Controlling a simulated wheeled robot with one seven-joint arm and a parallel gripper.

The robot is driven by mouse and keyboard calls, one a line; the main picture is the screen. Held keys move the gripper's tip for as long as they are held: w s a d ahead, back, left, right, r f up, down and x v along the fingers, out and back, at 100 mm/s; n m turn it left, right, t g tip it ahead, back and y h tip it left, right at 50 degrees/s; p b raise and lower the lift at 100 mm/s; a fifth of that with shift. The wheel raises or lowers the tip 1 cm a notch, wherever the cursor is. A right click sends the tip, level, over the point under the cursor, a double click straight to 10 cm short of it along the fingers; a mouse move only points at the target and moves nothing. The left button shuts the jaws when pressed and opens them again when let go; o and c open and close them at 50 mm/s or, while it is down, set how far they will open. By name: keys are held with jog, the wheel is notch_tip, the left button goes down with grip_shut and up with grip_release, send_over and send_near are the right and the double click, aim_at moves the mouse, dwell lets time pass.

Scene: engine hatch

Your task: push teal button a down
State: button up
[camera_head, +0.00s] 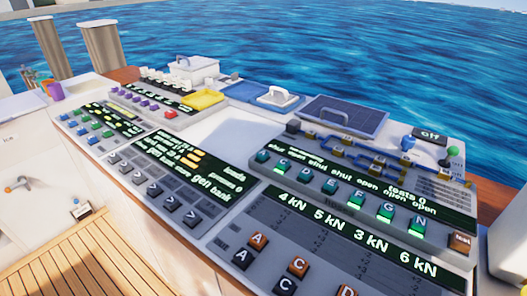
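A row of teal buttons runs across the right-hand panel. Its leftmost teal button (262,156) has a label too small to read. No teal button clearly reads A, so I cannot tell for sure which is button a. The rightmost teal button (416,226) and a few others show a bright green front edge. My gripper is not in view.
Below stand orange buttons (259,241) and black buttons (241,259), some lettered A and C. A blue-lined diagram (350,150) and dark hatch (343,115) lie behind the teal row. A yellow tray (203,99) sits farther left. Wooden decking (60,270) is at lower left.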

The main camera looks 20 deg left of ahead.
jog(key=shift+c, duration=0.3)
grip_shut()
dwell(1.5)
